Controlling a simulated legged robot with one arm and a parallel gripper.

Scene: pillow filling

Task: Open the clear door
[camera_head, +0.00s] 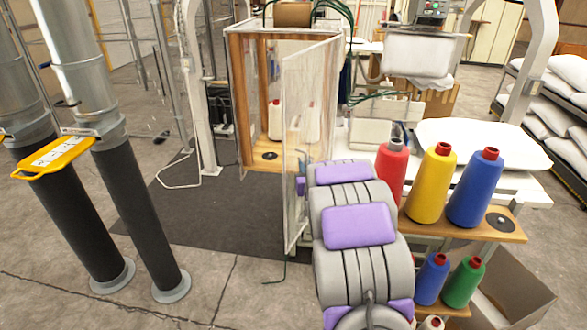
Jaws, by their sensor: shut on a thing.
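The clear door (296,125) is a tall transparent panel with a pale frame. It stands swung out at an angle from the wooden-framed cabinet (236,95), and the cabinet's left part shows open. My grey and purple arm reaches up from the bottom of the view to the door's lower part. Little of my gripper (301,186) shows: a small purple part at the door's near edge. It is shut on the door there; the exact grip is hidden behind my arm.
Red, yellow (429,185) and blue (475,188) thread cones stand on a wooden shelf at right, close to my arm. Large pipes (88,100) with a yellow handle stand at left. Dark mat (195,215) and open floor lie left of the door.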

